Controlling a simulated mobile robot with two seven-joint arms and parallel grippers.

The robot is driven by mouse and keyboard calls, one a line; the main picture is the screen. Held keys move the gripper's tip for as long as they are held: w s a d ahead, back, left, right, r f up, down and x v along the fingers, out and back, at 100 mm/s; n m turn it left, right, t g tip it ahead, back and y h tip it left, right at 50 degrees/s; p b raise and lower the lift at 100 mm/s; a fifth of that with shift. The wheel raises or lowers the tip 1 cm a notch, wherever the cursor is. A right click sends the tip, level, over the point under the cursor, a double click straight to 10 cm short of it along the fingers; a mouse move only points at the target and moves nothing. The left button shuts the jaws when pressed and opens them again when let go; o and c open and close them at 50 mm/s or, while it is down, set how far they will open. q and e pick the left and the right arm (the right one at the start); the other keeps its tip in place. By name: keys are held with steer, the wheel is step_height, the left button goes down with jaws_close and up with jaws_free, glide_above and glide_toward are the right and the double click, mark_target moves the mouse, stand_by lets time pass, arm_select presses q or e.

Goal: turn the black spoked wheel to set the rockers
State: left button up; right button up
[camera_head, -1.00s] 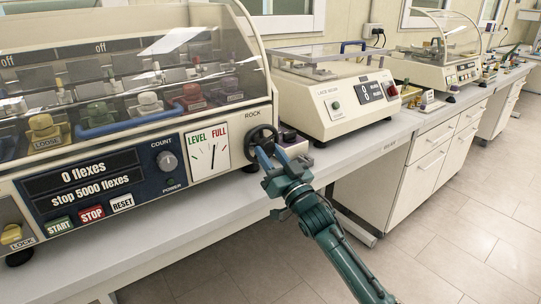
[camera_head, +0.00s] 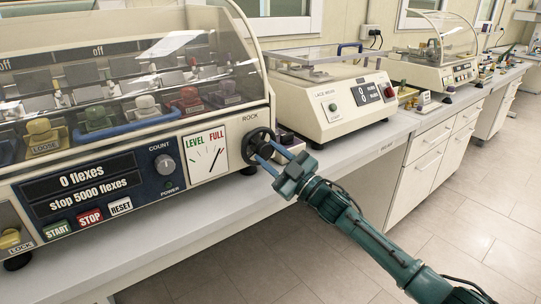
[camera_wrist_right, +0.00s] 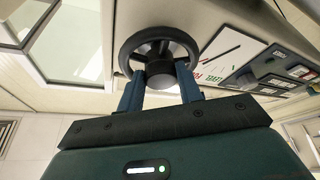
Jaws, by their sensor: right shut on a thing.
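The black spoked wheel (camera_head: 259,146) sits on the right end of the flex machine's front, under the word ROCK. It also shows in the right wrist view (camera_wrist_right: 160,45), with its hub between my fingers. My right gripper (camera_head: 264,155) is shut on the wheel; its blue fingers (camera_wrist_right: 160,85) reach up to the hub and rim. The dial (camera_head: 206,153) left of the wheel is marked LEVEL and FULL, and its needle leans right, toward FULL. The rockers (camera_head: 120,105) are behind the clear cover. My left gripper is not in view.
The display (camera_head: 80,180) reads 0 flexes, stop 5000 flexes. START, STOP and RESET buttons, a COUNT knob (camera_head: 165,164) and a LOCK switch (camera_head: 10,238) are on the front. A lace machine (camera_head: 330,100) stands close to the right. The floor in front is free.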

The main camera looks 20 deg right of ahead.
steer(key=shift+n, duration=0.6)
steer(key=o, duration=1)
steer(key=shift+d, duration=0.1)
steer(key=b+v, duration=0.1)
steer(key=v, duration=1.2)
steer(key=shift+d+r, duration=0.1)
